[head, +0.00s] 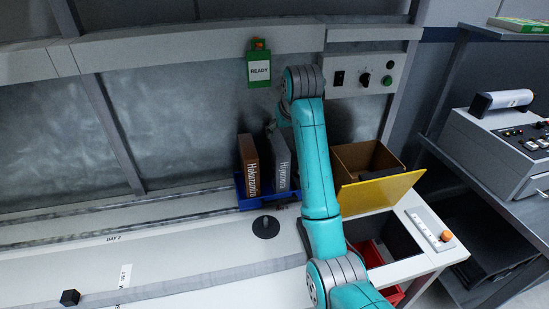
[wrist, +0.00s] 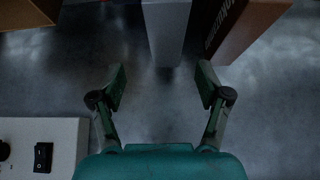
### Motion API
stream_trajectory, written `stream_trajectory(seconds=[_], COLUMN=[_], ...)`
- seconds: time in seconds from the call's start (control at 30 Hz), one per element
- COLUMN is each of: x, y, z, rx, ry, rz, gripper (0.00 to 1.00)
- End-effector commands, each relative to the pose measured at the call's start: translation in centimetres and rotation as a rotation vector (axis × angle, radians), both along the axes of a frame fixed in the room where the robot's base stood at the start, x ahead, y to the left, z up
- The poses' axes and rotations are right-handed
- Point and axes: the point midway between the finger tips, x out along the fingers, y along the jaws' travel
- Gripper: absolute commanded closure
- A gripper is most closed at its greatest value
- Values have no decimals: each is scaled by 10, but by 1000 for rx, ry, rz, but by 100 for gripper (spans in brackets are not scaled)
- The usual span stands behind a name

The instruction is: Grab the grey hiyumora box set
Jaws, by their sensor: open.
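The grey box set (head: 281,163) stands upright in a blue tray (head: 240,199), beside a brown box set (head: 250,168) on its left. Its spine lettering is partly readable. My gripper (wrist: 162,78) is open and empty. In the wrist view the near end of the grey box set (wrist: 166,28) lies ahead of the gap between my fingers, apart from them. The brown box set (wrist: 243,24) is just right of it there, past the right finger. In the head view my arm hides most of my gripper, which is near the top of the grey box set.
An open cardboard box (head: 362,160) stands right of my arm, with a yellow flap panel (head: 382,190) in front. A switch panel (head: 362,73) and a green READY sign (head: 259,71) are on the back wall. A dark round knob (head: 266,227) is in front of the tray.

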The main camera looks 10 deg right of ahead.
Motion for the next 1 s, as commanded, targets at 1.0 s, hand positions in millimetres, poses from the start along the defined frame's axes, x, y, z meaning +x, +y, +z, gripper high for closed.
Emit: stream_trajectory(seconds=[1.0], x=[52], y=[8], z=[-92], rx=[0], ry=[0], rz=[0], gripper=[24])
